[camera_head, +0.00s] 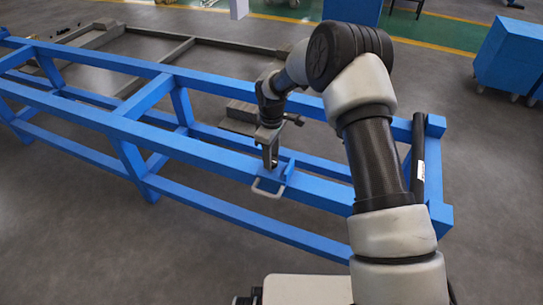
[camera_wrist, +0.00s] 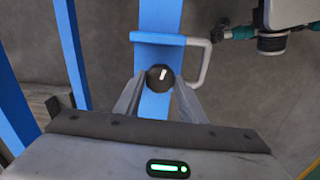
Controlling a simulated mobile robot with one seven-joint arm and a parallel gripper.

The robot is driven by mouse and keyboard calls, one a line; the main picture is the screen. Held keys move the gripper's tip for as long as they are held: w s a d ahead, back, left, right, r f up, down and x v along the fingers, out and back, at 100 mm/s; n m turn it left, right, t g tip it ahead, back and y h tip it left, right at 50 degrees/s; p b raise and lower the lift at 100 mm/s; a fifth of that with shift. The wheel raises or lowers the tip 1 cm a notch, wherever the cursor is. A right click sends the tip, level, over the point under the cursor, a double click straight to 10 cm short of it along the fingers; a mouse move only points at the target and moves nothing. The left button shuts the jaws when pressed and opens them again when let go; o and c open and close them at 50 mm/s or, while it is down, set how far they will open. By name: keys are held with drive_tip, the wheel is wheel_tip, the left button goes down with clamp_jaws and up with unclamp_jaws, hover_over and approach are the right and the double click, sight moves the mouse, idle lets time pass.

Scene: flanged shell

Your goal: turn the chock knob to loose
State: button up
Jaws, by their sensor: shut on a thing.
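The chock knob (camera_wrist: 159,77) is a round black knob with a white pointer mark. It sits on the blue rail in the wrist view, beside a pale looped handle (camera_wrist: 203,62). The pointer is close to upright in that view, leaning slightly right. My gripper (camera_wrist: 158,84) has its two fingers on either side of the knob and is shut on it. In the head view my gripper (camera_head: 270,160) points down at the front blue rail, next to the handle (camera_head: 267,190). The knob is hidden there behind the gripper.
A long blue frame (camera_head: 200,150) with open gaps runs across the head view. A dark block (camera_head: 240,115) lies behind my gripper. A blue cabinet (camera_head: 510,55) stands at the back right. The grey floor in front of the frame is clear.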

idle(0.3)
drive_tip(key=o, duration=1)
drive_tip(key=shift+o, duration=0.2)
drive_tip(key=shift+r, duration=0.1)
wheel_tip(320, 180, up, 17)
drive_tip(key=p, duration=0.3)
drive_tip(key=shift+r, duration=0.15)
drive_tip(key=shift+r, duration=0.1)
